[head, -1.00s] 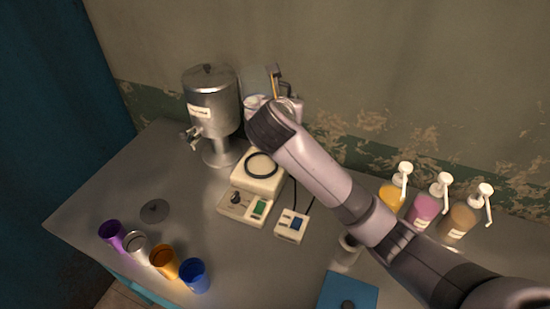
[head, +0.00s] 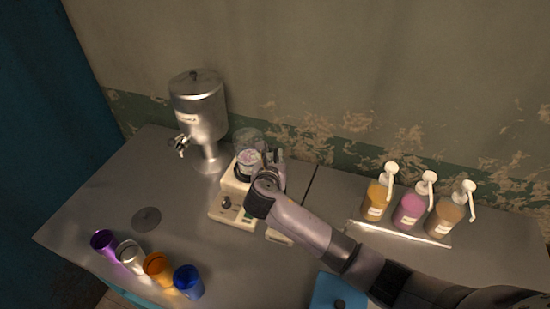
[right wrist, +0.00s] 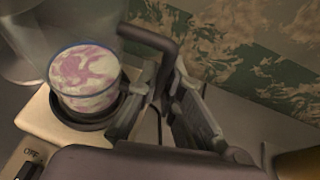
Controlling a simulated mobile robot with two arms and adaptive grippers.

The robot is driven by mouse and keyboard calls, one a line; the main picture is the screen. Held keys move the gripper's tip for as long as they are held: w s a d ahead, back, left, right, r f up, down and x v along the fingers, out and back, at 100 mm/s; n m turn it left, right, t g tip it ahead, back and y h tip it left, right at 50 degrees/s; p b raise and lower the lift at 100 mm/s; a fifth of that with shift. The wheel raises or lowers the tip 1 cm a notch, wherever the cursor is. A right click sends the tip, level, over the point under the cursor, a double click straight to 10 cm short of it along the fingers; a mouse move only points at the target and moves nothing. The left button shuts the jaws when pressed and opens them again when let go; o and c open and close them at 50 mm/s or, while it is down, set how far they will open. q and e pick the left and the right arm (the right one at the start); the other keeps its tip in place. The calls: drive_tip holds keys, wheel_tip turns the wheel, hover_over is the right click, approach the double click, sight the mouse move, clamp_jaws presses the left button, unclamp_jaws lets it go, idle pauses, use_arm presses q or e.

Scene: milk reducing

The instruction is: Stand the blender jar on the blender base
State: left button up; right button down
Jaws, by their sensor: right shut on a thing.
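The clear blender jar (head: 249,138), with pink and white contents, is upright at the cream blender base (head: 228,206). In the right wrist view the jar (right wrist: 86,76) is inside or just over the dark ring of the base (right wrist: 42,120); I cannot tell whether it is fully seated. My right gripper (head: 271,163) is shut on the jar's dark handle (right wrist: 152,42), to the right of the jar. The gripper's fingers (right wrist: 168,98) show at the handle in the right wrist view. My right forearm hides part of the base's right side. My left gripper is not in view.
A metal dispenser (head: 200,108) stands behind left of the base. Purple (head: 104,242), silver (head: 131,256), orange (head: 159,268) and blue (head: 188,281) cups line the front left edge. Pump bottles (head: 410,211) stand on a tray at right. A blue board (head: 325,290) lies in front.

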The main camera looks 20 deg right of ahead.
idle(0.3)
drive_tip(key=c, duration=1.7)
unclamp_jaws()
drive_tip(key=shift+f, duration=0.1)
drive_tip(key=b+v, duration=0.1)
drive_tip(key=v, duration=1.1)
drive_tip(key=shift+s, duration=0.1)
